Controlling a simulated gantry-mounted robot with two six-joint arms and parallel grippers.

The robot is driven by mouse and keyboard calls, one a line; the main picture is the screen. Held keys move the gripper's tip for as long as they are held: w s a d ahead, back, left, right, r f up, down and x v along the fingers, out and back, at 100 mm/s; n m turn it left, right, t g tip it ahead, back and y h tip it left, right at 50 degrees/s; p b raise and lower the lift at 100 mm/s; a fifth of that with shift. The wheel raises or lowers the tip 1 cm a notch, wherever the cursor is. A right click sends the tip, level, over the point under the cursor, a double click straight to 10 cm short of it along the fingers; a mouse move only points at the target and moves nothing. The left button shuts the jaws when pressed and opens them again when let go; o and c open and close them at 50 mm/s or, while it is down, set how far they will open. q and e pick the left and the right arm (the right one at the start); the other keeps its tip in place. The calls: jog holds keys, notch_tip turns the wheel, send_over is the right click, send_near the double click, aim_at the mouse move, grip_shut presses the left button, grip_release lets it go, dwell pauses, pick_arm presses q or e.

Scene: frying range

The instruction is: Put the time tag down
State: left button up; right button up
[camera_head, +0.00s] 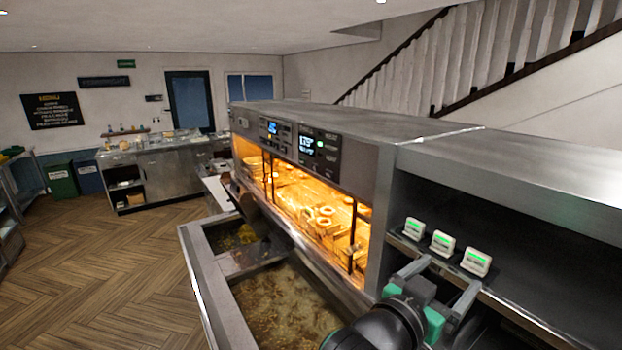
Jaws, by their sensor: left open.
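Three small white time tags with green displays stand in a row on the edge of the open shelf at the right: a left tag (413,229), a middle tag (442,243) and a right tag (476,262). My left gripper (449,274) is just below and in front of the row, its grey fingers spread apart. It points toward the middle and right tags, and no tag shows between its fingers. I cannot tell whether a fingertip touches the shelf edge. My right gripper is not in view.
The lit warming cabinet (320,208) holds fried food left of the shelf. Fryer vats with oil (285,300) lie below it, bounded by a steel rim (205,285). The shelf behind the tags is dark and looks empty. Open wooden floor (100,270) lies at left.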

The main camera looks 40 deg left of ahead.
pick_arm(q)
jog(key=s+a+r+n+t, duration=0.1)
jog(key=s+a+r+t, duration=0.15)
jog(key=r, duration=0.35)
jog(key=s+a+r+t, duration=0.2)
jog(key=s+a+r, duration=0.2)
jog(key=r, duration=0.2)
jog(key=s+a+r+t+y, duration=0.1)
jog(key=s+a+r+t, duration=0.1)
jog(key=s+r, duration=0.2)
jog(key=s+a+r+n+t, duration=0.1)
jog(key=s+r, duration=0.3)
jog(key=s, duration=0.4)
jog(key=s+a+r+t+y, duration=0.1)
jog(key=s+a+r+t, duration=0.2)
jog(key=s, duration=0.3)
jog(key=shift+a+r+y, duration=0.3)
jog(key=shift+a+r, duration=0.25)
jog(key=shift+w+d+t, duration=0.1)
jog(key=shift+t, duration=0.15)
